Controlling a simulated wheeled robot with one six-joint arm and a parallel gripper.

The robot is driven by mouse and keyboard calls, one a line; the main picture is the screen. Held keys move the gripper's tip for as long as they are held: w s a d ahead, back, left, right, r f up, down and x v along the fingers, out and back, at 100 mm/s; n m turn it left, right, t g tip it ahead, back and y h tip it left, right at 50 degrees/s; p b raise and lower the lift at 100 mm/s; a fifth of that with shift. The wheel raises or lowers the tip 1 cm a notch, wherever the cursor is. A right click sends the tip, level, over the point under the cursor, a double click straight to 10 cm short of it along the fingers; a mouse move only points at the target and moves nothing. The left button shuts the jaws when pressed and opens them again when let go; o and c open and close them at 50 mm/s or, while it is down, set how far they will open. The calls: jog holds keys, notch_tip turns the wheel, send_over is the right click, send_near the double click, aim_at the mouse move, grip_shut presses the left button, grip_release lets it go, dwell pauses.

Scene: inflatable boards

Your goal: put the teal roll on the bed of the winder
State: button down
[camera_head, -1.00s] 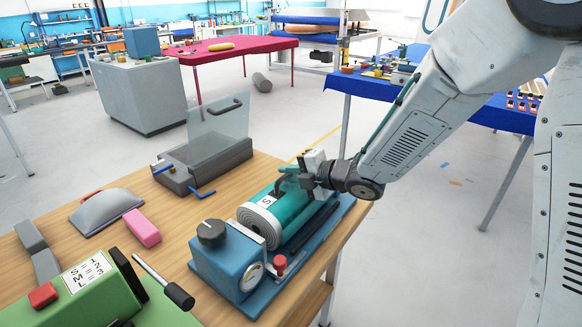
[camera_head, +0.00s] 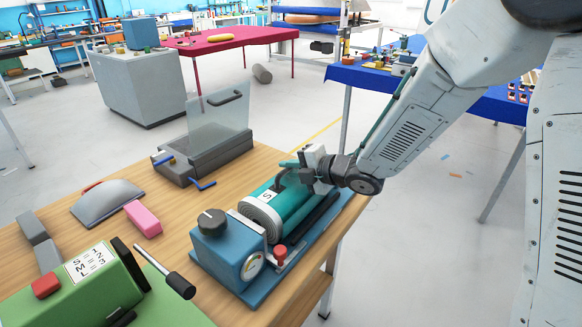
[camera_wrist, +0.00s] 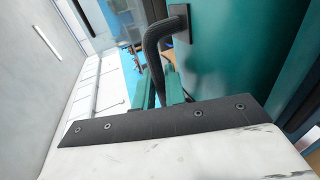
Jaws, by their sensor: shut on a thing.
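The teal roll (camera_head: 292,205) has a pale spiral end and a white label marked S. It lies lengthwise over the bed of the blue winder (camera_head: 222,252), its pale end close to the winder's knobbed housing. Whether it rests fully on the bed I cannot tell. In the wrist view, my gripper's teal fingers (camera_wrist: 165,88) are closed at a dark curved handle (camera_wrist: 158,45) fixed to the teal surface (camera_wrist: 240,60). The bed under the roll is mostly hidden.
A green machine (camera_head: 95,285) with a lever stands at the front left. A pink block (camera_head: 143,218) and a grey domed pad (camera_head: 106,201) lie on the wooden table (camera_head: 180,225). A grey device with a clear lid (camera_head: 218,130) stands behind. The table's right edge is close to the winder.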

jog(key=c, duration=1.5)
grip_release()
jog(key=shift+o, duration=0.7)
jog(key=shift+f, duration=0.15)
jog(key=v, duration=0.8)
